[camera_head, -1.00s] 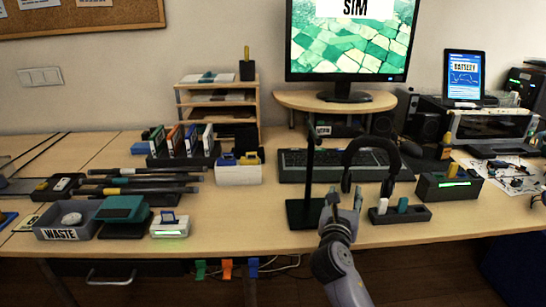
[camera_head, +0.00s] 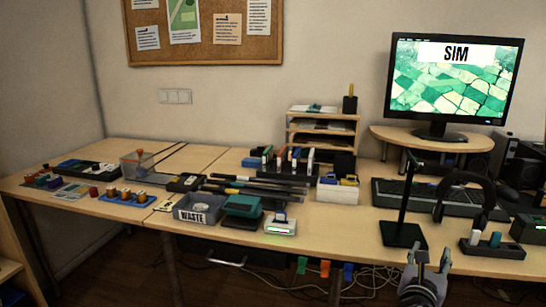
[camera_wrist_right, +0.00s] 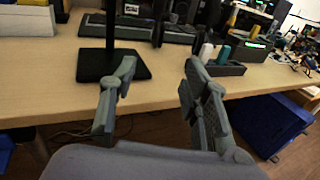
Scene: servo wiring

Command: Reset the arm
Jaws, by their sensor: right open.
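My right gripper (camera_head: 428,262) is at the front edge of the desk, near the lower right of the head view. It is open and empty, with its two fingers apart in the right wrist view (camera_wrist_right: 158,80). Beyond it in the wrist view stands the black base of the headphone stand (camera_wrist_right: 113,66). In the head view this stand (camera_head: 403,233) is just left of and behind the gripper, with dark headphones (camera_head: 462,190) to the right. My left gripper is in neither current view.
A dark holder with white and teal pieces (camera_head: 492,250) lies right of the gripper. The WASTE bin (camera_head: 200,210), a teal scale-like device (camera_head: 243,205) and a white box (camera_head: 337,192) stand further left. Cables hang below the desk. A blue box (camera_wrist_right: 265,112) is on the floor at right.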

